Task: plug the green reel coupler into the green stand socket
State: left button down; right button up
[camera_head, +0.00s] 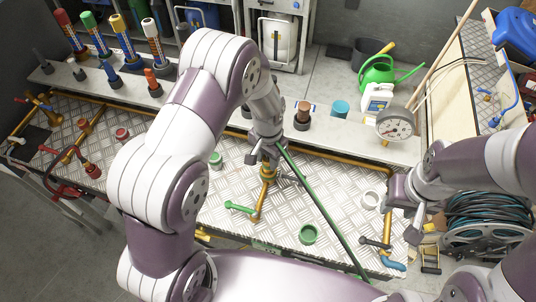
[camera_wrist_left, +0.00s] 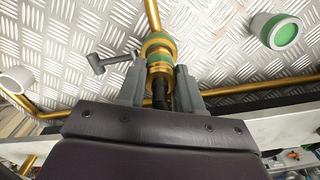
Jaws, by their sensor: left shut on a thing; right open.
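My left gripper (camera_head: 265,156) is shut on the green reel coupler, a brass piece with green bands; the left wrist view shows the coupler (camera_wrist_left: 160,66) between its fingers (camera_wrist_left: 158,78). The green hose (camera_head: 322,216) runs from there down to the right. The green stand socket (camera_wrist_left: 157,42), banded brass on a brass pipe (camera_wrist_left: 152,14), is in line with the coupler. The two look end to end; how deep they engage I cannot tell. In the head view the joint (camera_head: 267,172) is partly hidden by my gripper. My right gripper (camera_head: 402,214) is open and empty at the right.
A green lever (camera_head: 239,207) sticks out left of the stand pipe. A pressure gauge (camera_head: 395,124) and a hose reel (camera_head: 487,222) are at the right. Several coloured couplers stand at the back left.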

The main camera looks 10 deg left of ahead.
pick_arm(q)
jog(key=shift+s+d+f, duration=0.15)
jog(key=shift+d+f, duration=0.05)
jog(key=shift+f, duration=0.15)
jog(key=shift+a+f, duration=0.15)
jog(key=shift+a, duration=0.05)
jog(key=c, duration=0.8)
grip_release()
jog(key=shift+o, duration=0.2)
jog(key=shift+d, duration=0.15)
